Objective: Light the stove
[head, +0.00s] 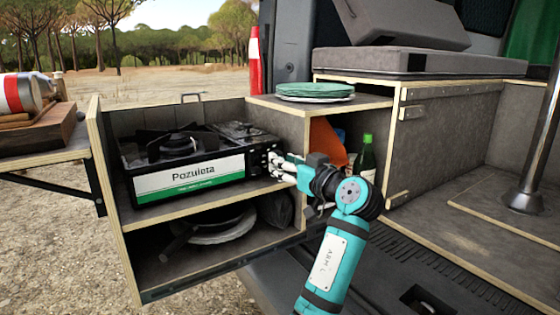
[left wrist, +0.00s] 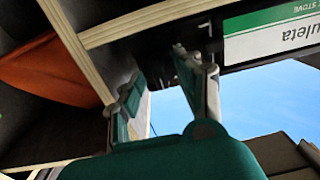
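The black camping stove (head: 142,184) with a white and green "Pozuleta" label sits on the upper shelf of the pull-out unit. Its burner (head: 178,144) is on the left part of its top, and I see no flame. In the left wrist view the stove's label (left wrist: 275,38) shows upside down at upper right. The fingers (left wrist: 160,85) are apart there with a gap between them, close to the stove's dark edge. My right gripper is not in view.
Green plates (head: 315,91) lie on the counter right of the stove. A green bottle (head: 366,158) and an orange thing (head: 326,142) stand in the compartment below, beside my arm. A pan (head: 222,226) lies on the lower shelf. A side table (head: 40,150) holds jars at left.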

